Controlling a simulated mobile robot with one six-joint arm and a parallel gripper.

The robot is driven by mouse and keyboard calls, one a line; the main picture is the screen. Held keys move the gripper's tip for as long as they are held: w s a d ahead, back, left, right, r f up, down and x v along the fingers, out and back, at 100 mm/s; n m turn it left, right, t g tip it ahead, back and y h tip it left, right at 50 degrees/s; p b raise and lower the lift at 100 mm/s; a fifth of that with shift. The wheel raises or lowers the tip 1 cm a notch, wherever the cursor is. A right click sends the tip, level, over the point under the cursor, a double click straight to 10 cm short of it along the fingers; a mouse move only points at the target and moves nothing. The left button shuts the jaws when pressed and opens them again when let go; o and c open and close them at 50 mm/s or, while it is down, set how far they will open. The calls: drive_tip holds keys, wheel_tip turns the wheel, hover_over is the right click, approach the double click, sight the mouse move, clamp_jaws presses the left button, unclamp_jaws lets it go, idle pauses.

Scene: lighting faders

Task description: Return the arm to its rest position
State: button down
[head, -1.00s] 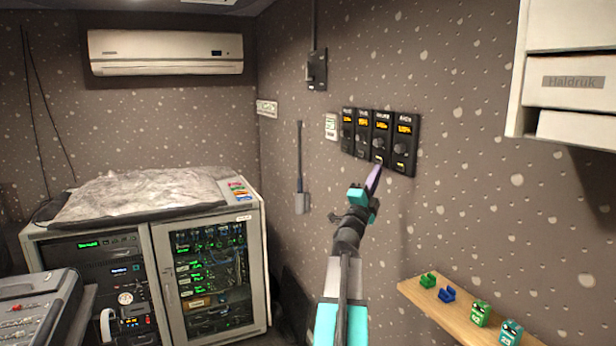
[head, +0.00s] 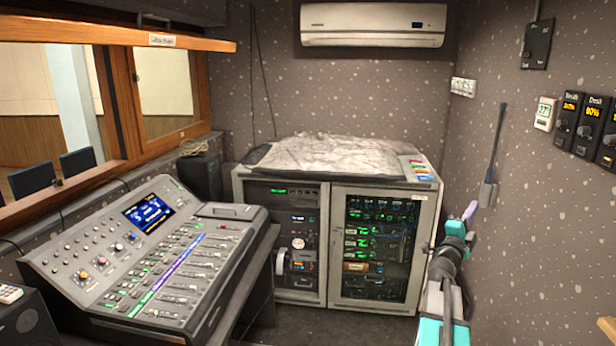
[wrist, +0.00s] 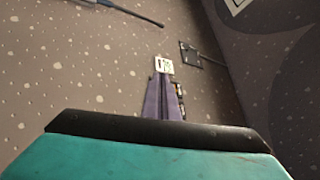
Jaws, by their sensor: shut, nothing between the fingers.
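My gripper (head: 469,213) has purple fingers and shows at the lower right of the head view, at the end of my teal and black arm. It points up in front of the speckled right wall, clear of the fader panel (head: 587,128) at the right edge. In the wrist view my gripper (wrist: 163,80) has its purple fingers together, with nothing visible between them. A white wall plate (wrist: 164,65) shows just beyond the fingertips in that view, and part of the dark panel shows beside them.
A mixing console (head: 150,250) stands at the left. A rack cabinet (head: 328,245) with a grey cover (head: 335,155) stands at the back. A dark antenna-like device (head: 490,190) is on the right wall near my gripper. Open floor (head: 350,328) lies in front of the rack.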

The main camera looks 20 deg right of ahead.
drive_tip(key=w+a+f+n+t+y, duration=0.3)
drive_tip(key=w+a+f+n+y, duration=0.15)
drive_tip(key=w+a+f, duration=0.65)
drive_tip(key=w+a+f+n+t+y, duration=0.2)
drive_tip(key=w+a+f+n+y, duration=0.4)
drive_tip(key=a+f, duration=0.7)
drive_tip(key=a+f+n+g+y+b, duration=0.1)
drive_tip(key=a+f+n+g+y, duration=0.4)
drive_tip(key=a+f, duration=2.15)
drive_tip(key=s+a+f+n+g+y, duration=0.3)
drive_tip(key=s+a+f+n, duration=0.1)
drive_tip(key=s+a+f, duration=0.6)
drive_tip(key=s+a+f+n+g+y, duration=0.35)
drive_tip(key=s+a+f, duration=0.25)
drive_tip(key=s+f, duration=0.4)
drive_tip(key=s+d+r+n+g+h, duration=0.1)
drive_tip(key=s+n+g, duration=0.4)
drive_tip(key=s, duration=2)
drive_tip(key=g+b, duration=0.1)
drive_tip(key=g, duration=0.2)
drive_tip(key=shift+r+n+h, duration=0.3)
drive_tip(key=shift+r+n, duration=0.05)
drive_tip(key=shift+n, duration=0.05)
